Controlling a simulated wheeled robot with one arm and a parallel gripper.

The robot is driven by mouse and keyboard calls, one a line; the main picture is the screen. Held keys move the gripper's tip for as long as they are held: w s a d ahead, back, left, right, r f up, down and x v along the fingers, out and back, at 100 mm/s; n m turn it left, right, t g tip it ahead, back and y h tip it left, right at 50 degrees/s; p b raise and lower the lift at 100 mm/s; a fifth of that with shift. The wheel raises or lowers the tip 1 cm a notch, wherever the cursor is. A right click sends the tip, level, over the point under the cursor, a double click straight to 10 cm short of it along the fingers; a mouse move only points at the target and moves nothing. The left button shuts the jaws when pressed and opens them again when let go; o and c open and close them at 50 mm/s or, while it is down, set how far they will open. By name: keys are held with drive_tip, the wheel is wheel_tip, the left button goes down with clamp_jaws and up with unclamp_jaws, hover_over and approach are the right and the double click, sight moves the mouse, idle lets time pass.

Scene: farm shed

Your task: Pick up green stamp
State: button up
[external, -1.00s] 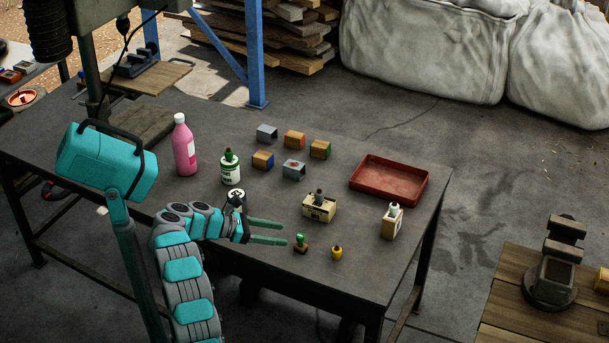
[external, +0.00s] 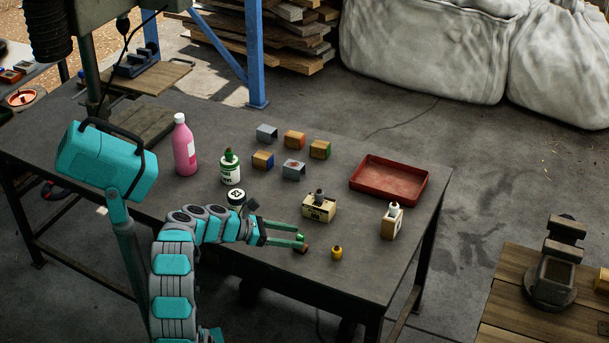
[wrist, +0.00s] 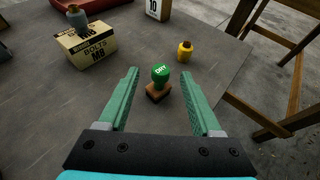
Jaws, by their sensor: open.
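My gripper is open.
A small yellow object (external: 337,253) stands right of the stamp. A bolts box (external: 319,208) with a grey-topped item sits behind it. A white and tan container (external: 391,221) and a red tray (external: 390,180) are farther right. The table's front edge is near.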

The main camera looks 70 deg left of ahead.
sight(301, 235)
drive_tip(key=shift+x, duration=1.6)
drive_tip(key=shift+c, duration=0.3)
clamp_jaws()
